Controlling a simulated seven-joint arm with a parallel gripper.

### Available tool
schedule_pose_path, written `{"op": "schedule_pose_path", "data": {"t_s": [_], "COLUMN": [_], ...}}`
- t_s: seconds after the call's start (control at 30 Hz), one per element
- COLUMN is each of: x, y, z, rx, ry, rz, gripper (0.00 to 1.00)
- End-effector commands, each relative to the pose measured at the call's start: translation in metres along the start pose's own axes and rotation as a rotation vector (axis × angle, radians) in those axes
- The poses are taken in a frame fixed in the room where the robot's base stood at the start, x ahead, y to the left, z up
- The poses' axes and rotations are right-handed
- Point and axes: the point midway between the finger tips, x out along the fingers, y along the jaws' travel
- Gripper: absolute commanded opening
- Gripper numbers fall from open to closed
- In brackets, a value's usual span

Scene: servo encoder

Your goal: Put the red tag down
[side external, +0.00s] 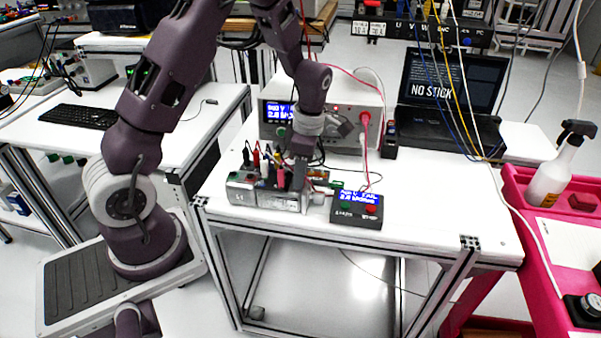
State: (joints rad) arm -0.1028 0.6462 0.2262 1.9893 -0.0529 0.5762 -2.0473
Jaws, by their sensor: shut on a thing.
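My gripper (299,178) points down over the front of a metal fixture box (268,196) on the white bench. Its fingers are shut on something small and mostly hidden. A small red piece, which looks like the red tag (281,178), shows right beside the fingertips at the fixture. It is too small to tell how it sits between the fingers or whether it touches the fixture. Several coloured plugs, black, red and white, stand upright on the fixture just left of my gripper.
A small black box with a blue display (358,209) stands right of the fixture. A bench instrument (335,105) with red leads is behind, and a laptop (452,90) reads "NO STICK". The bench's front right (450,215) is clear. A pink cart (530,235) stands at right.

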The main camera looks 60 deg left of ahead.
Motion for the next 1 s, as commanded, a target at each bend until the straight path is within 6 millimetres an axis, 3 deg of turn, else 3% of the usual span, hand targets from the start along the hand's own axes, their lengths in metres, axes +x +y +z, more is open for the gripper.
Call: {"op": "schedule_pose_path", "data": {"t_s": [0.13, 0.17, 0.27, 0.63, 1.0], "x": [0.003, 0.003, 0.003, -0.005, -0.097], "y": [0.0, 0.0, 0.0, 0.001, 0.001], "z": [0.001, 0.001, 0.001, 0.001, 0.001], "rx": [0.001, 0.001, 0.001, 0.001, 0.002], "ry": [0.0, 0.0, 0.0, -0.001, -0.003], "rz": [-0.001, 0.0, 0.0, 0.003, 0.005], "gripper": [0.0, 0.32, 0.51, 0.52, 0.52]}}
